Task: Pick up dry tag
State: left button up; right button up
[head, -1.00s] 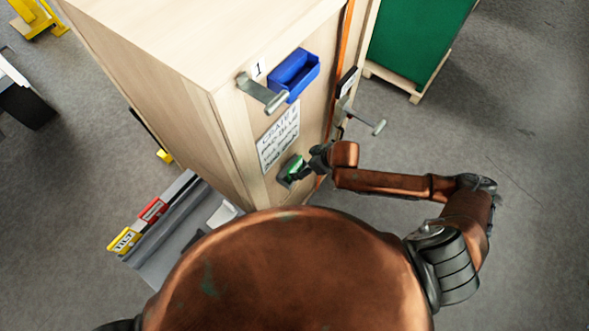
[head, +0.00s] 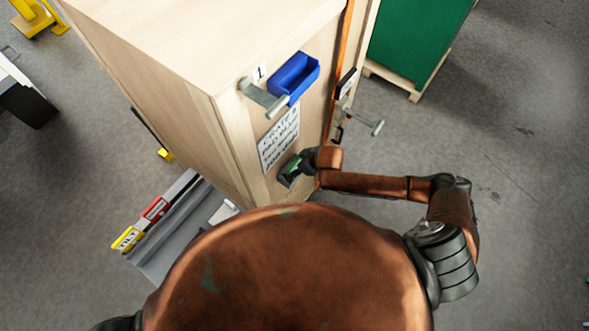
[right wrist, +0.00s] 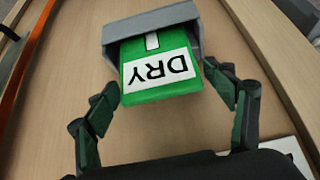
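The dry tag (right wrist: 158,88) is a green block with a white label reading DRY, upside down in the right wrist view. Its far end sits in a grey holder (right wrist: 150,27) on the wooden cabinet face. In the head view only a small green part of the tag (head: 292,166) shows beside my gripper. My right gripper (right wrist: 160,80) is open, with one dark finger on each side of the tag. The fingertips are close to the tag's sides; firm contact cannot be made out. My left gripper is not in view.
A blue bin (head: 295,77), a metal peg (head: 262,96) and a printed sheet (head: 280,140) are on the cabinet face above the holder. A grey tray (head: 160,258) at lower left carries a yellow TILT tag (head: 127,239) and a red tag (head: 154,209).

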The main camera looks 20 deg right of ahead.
jog(key=c, duration=0.9)
jog(key=shift+r, duration=0.1)
